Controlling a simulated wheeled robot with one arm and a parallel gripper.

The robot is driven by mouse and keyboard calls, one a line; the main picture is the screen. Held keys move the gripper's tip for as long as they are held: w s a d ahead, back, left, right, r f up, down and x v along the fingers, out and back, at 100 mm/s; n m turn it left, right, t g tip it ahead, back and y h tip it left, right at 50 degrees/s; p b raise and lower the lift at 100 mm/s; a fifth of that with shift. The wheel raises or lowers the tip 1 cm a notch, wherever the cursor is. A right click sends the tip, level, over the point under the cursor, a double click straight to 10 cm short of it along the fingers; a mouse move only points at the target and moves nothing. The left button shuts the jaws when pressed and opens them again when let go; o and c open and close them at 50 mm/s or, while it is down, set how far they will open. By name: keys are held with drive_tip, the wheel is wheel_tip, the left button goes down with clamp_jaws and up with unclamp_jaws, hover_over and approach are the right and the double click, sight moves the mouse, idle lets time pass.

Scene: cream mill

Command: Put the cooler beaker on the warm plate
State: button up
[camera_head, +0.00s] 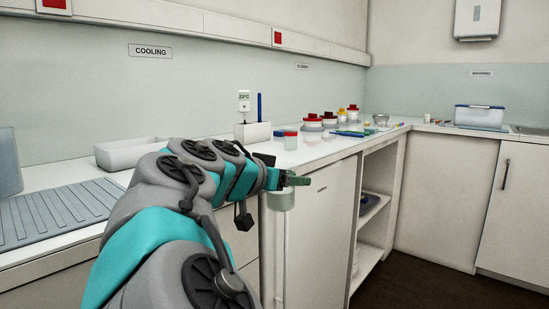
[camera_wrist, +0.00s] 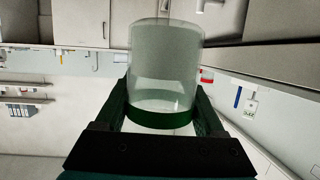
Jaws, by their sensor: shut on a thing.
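A clear glass beaker (camera_head: 280,201) with pale, cloudy contents is held in my gripper (camera_head: 293,181), in front of the counter's front edge and apart from the worktop. In the wrist view the beaker (camera_wrist: 165,75) fills the middle, between the two green fingers of my gripper (camera_wrist: 163,112). The fingers are shut on it, with a dark green band across its near end. No number or label shows on the beaker. I cannot make out a warm plate in either view.
Red- and yellow-topped containers (camera_head: 313,121) stand farther back. A white tray (camera_head: 118,157) and ribbed grey drainer (camera_head: 55,217) are at left. Open shelves (camera_head: 372,222) lie below.

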drive_tip(key=w+d+f+n+y, duration=0.1)
drive_tip(key=w+d+f, duration=0.1)
drive_tip(key=d+f, duration=0.3)
drive_tip(key=w+d+f+n+t+y, duration=0.1)
drive_tip(key=w+d+f, duration=0.2)
drive_tip(key=f, duration=0.9)
drive_tip(key=w+d+f+n+y, duration=0.1)
drive_tip(key=w+d+f, duration=0.1)
drive_tip(key=d+f, duration=0.4)
wheel_tip(320, 180, down, 3)
drive_tip(key=shift+w+d+f+t+y, duration=0.1)
drive_tip(key=shift+w+d+t+y, duration=0.2)
drive_tip(key=shift+d+t+y, duration=0.1)
